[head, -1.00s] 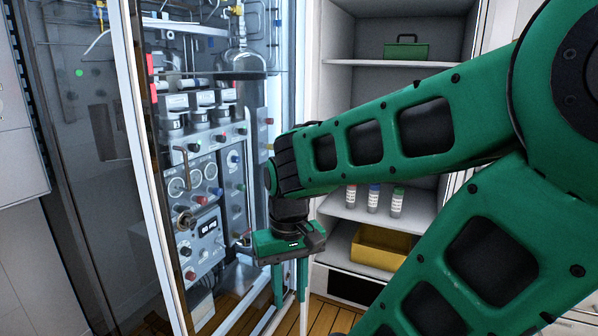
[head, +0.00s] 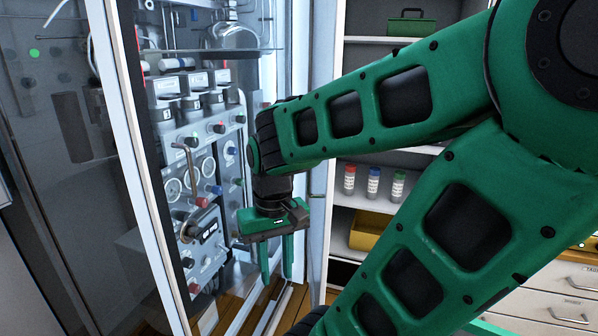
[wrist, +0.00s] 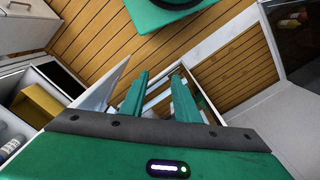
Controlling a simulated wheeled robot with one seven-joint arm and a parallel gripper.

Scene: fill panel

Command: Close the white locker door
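The white locker (head: 345,120) is open, with its shelves showing behind my arm in the head view. A narrow pale upright panel (head: 319,110), seen nearly edge-on between the glass cabinet and the shelves, looks like its door standing open. My gripper (head: 276,280) hangs fingers-down just left of this panel. In the wrist view, my gripper (wrist: 159,76) has its two green fingers apart with nothing held between them. A thin white panel (wrist: 107,85) shows just left of the left finger; I cannot tell whether they touch. My arm hides part of the locker.
A glass-fronted cabinet (head: 140,190) with gauges and knobs stands close on the left. Inside the locker are a green box (head: 411,24), several capped bottles (head: 373,183) and a yellow bin (head: 366,232). White drawers (head: 560,290) stand right. Wooden floor (wrist: 120,40) is clear between.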

